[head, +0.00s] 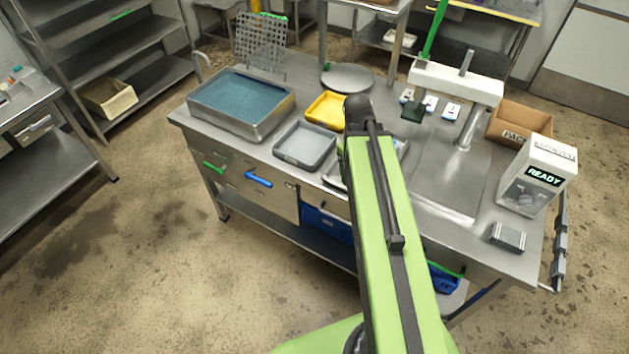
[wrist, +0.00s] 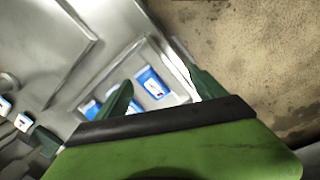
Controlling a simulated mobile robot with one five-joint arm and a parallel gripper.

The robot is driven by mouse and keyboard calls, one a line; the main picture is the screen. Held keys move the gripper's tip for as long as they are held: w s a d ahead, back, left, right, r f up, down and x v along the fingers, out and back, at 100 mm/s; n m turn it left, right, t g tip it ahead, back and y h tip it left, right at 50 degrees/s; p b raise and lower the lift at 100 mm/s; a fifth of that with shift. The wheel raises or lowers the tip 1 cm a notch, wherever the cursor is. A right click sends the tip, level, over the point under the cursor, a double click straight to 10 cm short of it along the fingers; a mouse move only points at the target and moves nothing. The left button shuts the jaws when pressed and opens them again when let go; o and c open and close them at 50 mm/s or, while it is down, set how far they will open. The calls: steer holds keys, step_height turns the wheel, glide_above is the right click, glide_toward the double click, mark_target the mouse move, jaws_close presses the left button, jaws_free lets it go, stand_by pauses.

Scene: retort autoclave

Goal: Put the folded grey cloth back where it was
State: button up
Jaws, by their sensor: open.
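A small grey striped bundle (head: 508,236), which looks like the folded grey cloth, lies on the steel table (head: 450,195) near its front right corner, below the white READY box. My gripper (wrist: 163,92) is open in the wrist view, its dark green fingers apart with nothing held between them. It is over a shallow metal tray (wrist: 179,95) with blue-and-white packets (wrist: 152,84). In the head view my arm hides the gripper and much of that tray. I cannot see the cloth in the wrist view.
The white READY box (head: 537,178) and a cardboard box (head: 518,124) stand at the right. A white sealer-like machine (head: 456,84) stands behind, near a dark green block (head: 413,113). A water basin (head: 241,103), grey tray (head: 304,146) and yellow tray (head: 326,110) occupy the left.

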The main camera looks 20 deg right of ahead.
steer(key=w+a+m+y, duration=0.1)
steer(key=a+m, duration=0.1)
steer(key=a, duration=1.7)
steer(key=shift+w+a, duration=0.3)
steer(key=shift+w, duration=0.1)
steer(key=shift+f, duration=0.15)
steer(key=shift+f+b, duration=0.5)
steer(key=shift+b, duration=0.1)
